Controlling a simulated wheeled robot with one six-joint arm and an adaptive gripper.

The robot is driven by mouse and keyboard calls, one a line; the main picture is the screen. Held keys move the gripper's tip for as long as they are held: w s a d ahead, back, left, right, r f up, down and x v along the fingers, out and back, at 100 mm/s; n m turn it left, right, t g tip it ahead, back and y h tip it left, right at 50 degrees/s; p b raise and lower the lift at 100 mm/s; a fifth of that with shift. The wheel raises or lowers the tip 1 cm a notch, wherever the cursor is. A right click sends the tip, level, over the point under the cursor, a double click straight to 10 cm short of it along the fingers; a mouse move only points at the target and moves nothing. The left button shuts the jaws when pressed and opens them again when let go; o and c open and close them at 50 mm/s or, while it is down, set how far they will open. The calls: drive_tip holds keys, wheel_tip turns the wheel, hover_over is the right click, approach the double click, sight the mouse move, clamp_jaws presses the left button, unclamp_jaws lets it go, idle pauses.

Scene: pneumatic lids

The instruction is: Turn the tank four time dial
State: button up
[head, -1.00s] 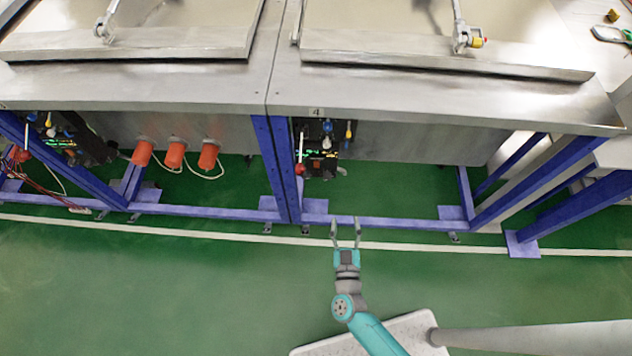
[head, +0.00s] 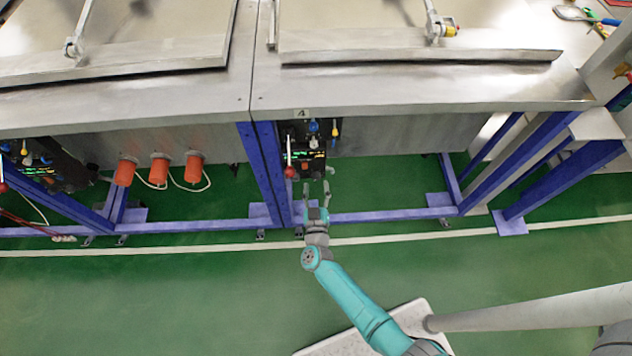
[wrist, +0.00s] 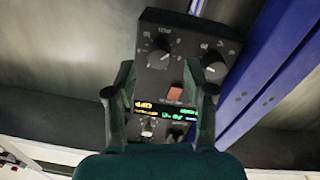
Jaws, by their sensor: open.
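The tank four control panel (head: 314,158), a black box below the label 4 (head: 302,113), hangs under the tank's front edge. In the wrist view the panel (wrist: 198,42) shows two dark dials with scale marks: a left dial (wrist: 158,56) and a right dial (wrist: 212,68). I cannot read which is the time dial. Below them are an orange-red switch (wrist: 174,94), small lit displays (wrist: 180,116) and smaller knobs. My gripper (head: 319,186) is open and empty, just in front of and below the panel. In the wrist view my gripper (wrist: 159,72) has its fingers either side of the left dial, apparently without contact.
A red-knobbed lever (head: 290,170) hangs at the panel's left side. Blue frame posts (head: 268,170) stand close to its left. A low blue rail (head: 380,216) crosses below. Several orange cylinders (head: 158,170) hang under the neighbouring tank.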

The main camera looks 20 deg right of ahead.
sight(316, 176)
drive_tip(key=shift+x, duration=1.25)
clamp_jaws()
